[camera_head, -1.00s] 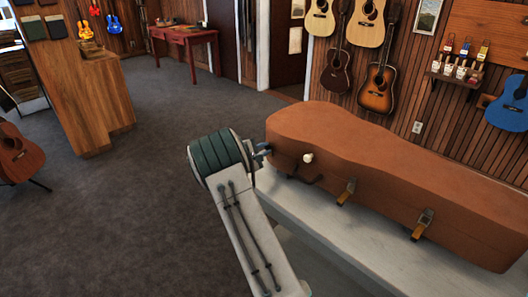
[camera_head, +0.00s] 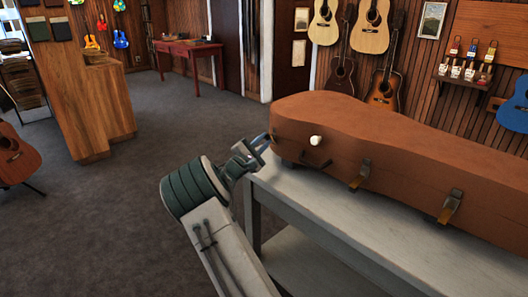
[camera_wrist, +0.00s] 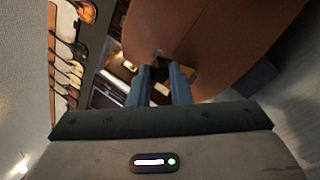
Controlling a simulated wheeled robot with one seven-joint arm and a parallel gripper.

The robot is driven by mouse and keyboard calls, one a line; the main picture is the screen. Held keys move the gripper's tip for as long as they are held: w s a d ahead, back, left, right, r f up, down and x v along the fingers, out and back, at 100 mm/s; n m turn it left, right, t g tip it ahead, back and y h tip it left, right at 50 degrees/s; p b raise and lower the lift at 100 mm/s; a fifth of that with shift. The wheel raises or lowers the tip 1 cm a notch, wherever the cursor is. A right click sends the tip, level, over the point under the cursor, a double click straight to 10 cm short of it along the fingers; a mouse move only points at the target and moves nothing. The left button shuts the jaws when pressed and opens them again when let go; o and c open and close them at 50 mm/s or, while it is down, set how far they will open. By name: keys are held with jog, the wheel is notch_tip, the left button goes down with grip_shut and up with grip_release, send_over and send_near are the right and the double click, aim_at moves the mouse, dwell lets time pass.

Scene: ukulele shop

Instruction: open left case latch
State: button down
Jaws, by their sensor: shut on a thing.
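The brown guitar case (camera_head: 400,140) lies closed on a pale bench. Two latches show on its near side, a left one (camera_head: 360,173) and a right one (camera_head: 450,207), each with a dark top and an orange-yellow tab. My gripper (camera_head: 265,142) is at the case's left end, away from these two latches. In the wrist view my fingers (camera_wrist: 161,72) are close together at a small dark latch-like part (camera_wrist: 160,58) on the brown case wall (camera_wrist: 205,35), with a yellow bit beside it. My gripper is shut on this part; the exact grip is hard to see.
The pale bench (camera_head: 330,218) has a free front edge below the case. A white knob (camera_head: 315,140) and a dark handle (camera_head: 315,163) stick out of the case side near my gripper. Open floor (camera_head: 130,220) lies to the left, with a wooden counter (camera_head: 95,100) beyond.

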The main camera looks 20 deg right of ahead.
jog(key=shift+a+f+n+t+h+b, duration=0.15)
jog(key=shift+f+t+h+b, duration=0.35)
jog(key=shift+b, duration=0.65)
jog(key=shift+a+f+n+t+h+b, duration=0.15)
jog(key=shift+f+t+h+b, duration=0.35)
jog(key=shift+b, duration=0.6)
jog(key=shift+s+r+h, duration=0.1)
jog(key=shift+r+h, duration=0.05)
jog(key=shift+h, duration=0.15)
jog(key=c, duration=1.3)
grip_release()
jog(key=v, duration=1.4)
jog(key=shift+r, duration=0.1)
